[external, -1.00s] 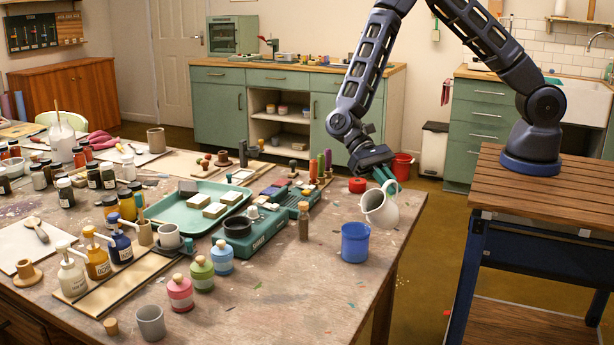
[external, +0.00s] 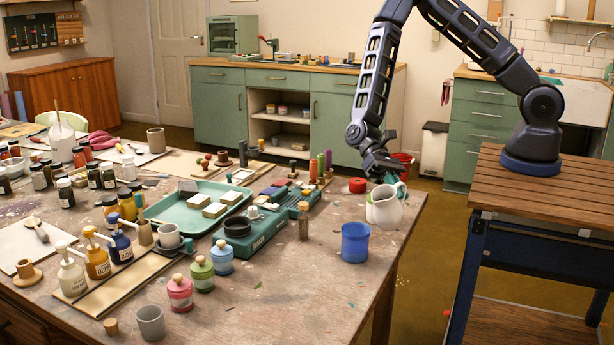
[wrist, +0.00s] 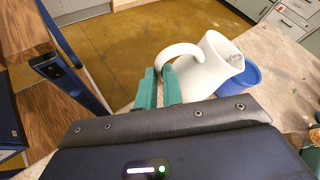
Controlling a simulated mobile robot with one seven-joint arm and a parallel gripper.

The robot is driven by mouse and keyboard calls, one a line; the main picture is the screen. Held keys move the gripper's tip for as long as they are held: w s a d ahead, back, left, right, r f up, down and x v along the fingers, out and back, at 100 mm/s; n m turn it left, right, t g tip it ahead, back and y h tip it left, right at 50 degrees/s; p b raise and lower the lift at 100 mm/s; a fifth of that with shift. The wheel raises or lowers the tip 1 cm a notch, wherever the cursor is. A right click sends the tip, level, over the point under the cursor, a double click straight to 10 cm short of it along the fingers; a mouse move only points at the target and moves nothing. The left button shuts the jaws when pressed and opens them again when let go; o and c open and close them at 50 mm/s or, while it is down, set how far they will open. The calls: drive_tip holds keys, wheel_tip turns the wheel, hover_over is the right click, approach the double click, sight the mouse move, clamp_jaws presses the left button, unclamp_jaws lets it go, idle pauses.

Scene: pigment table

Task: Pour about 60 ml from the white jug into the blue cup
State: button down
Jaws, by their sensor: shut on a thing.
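The white jug (external: 386,210) is near the table's right edge, close to upright in the external view. My gripper (external: 386,178) is shut on it at the handle side; in the wrist view the teal fingers (wrist: 158,84) meet the handle of the jug (wrist: 206,70). I cannot tell whether the jug's base touches the table. The blue cup (external: 355,243) stands upright on the table, in front and to the left of the jug. In the wrist view the cup (wrist: 243,80) is partly hidden behind the jug. The cup's contents cannot be made out.
A small corked bottle (external: 303,222) stands left of the cup. A red roll (external: 357,185) lies behind the jug. The green scale (external: 258,228) and a teal tray (external: 171,209) fill the table's middle. The table in front of the cup is mostly clear.

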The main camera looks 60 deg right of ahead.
drive_tip(key=shift+s+d+n+y+p, duration=0.25)
drive_tip(key=shift+d+n+y+p, duration=0.2)
drive_tip(key=shift+d+n+y, duration=0.15)
drive_tip(key=shift+s+d+n+y+p, duration=0.25)
drive_tip(key=shift+d+n+y+p, duration=0.25)
drive_tip(key=shift+n, duration=0.1)
